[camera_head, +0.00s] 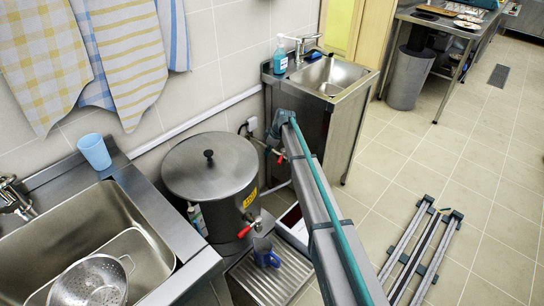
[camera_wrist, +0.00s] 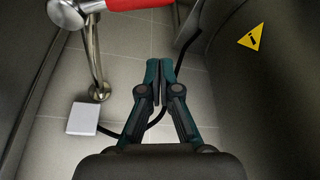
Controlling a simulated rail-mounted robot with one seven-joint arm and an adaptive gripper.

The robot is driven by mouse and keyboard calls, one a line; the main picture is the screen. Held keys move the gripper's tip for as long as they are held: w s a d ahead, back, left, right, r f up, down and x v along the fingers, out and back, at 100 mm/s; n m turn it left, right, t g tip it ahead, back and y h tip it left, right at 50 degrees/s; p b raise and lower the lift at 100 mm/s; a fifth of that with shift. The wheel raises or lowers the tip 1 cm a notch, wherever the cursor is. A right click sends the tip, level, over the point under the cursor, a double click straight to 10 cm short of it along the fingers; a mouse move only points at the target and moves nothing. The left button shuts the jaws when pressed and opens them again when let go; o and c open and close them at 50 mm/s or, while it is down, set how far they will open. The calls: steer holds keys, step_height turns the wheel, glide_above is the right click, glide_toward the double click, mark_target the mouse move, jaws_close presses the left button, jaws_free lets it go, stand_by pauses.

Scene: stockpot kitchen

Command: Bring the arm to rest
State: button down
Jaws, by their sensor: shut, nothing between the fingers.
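My gripper (camera_wrist: 159,76) shows in the wrist view with its two teal and dark fingers close together and nothing between them. It points into a narrow space with a dark curved wall on the right and a dark surface on the left. A metal pipe (camera_wrist: 94,60) with a red handle (camera_wrist: 131,4) is ahead and to the left, apart from the fingers. In the head view my arm (camera_head: 325,215) slants up from the bottom edge to a joint between the steel pot (camera_head: 211,169) and the small sink unit (camera_head: 345,105). The fingers cannot be made out there.
In the wrist view, a white box (camera_wrist: 83,117) and a black cable (camera_wrist: 135,133) are close to my fingers. A blue mug (camera_head: 264,254) stands on a ribbed drain below the pot's red tap (camera_head: 246,229). The floor (camera_head: 450,180) to the right is mostly clear.

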steer(key=w+v, duration=0.1)
steer(key=v, duration=0.7)
steer(key=shift+s+d+r+b, duration=0.3)
steer(key=shift+s+d+r, duration=0.05)
steer(key=shift+s, duration=0.05)
steer(key=shift+f, duration=0.1)
